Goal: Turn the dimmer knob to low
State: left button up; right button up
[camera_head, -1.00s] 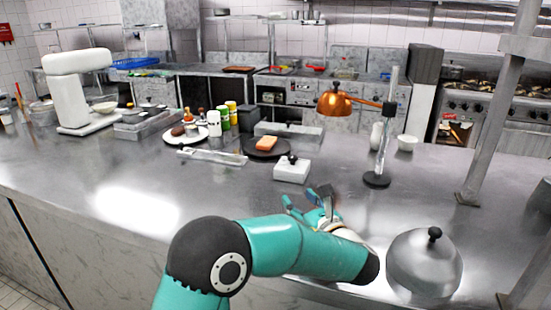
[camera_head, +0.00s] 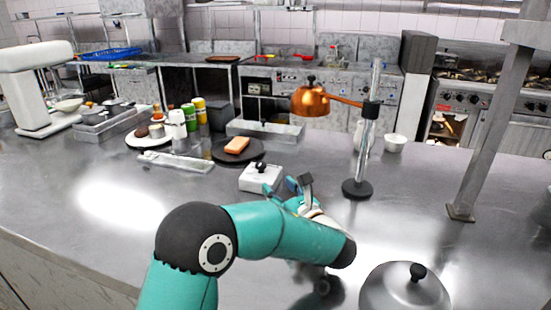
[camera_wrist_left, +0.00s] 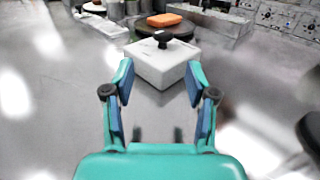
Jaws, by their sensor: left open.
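The dimmer is a small white box (camera_head: 256,179) with a black knob (camera_head: 261,168) on top, standing on the steel counter. In the left wrist view the white box (camera_wrist_left: 160,64) and its knob (camera_wrist_left: 163,38) are straight ahead, beyond the fingertips. My left gripper (camera_head: 287,185) is just in front and to the right of the box in the head view. In the wrist view my left gripper (camera_wrist_left: 160,85) is open and empty, its fingers spread to either side of the box's near corner. The knob is clear of the fingers. My right gripper is not in view.
A copper heat lamp (camera_head: 311,100) hangs on a post with a black base (camera_head: 357,189) right of the box. A dark plate (camera_head: 223,156) with an orange fillet (camera_head: 237,146) lies behind it. A steel dome (camera_head: 404,292) is at front right. The counter's left front is clear.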

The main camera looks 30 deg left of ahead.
aim_at(263, 167)
pick_arm(q)
jog(key=shift+w+a+r, duration=0.1)
jog(key=shift+w+a, duration=0.3)
jog(key=shift+a, duration=0.1)
jog(key=p+x, duration=0.1)
jog(key=x, duration=1)
jog(key=shift+w, duration=0.2)
grip_shut()
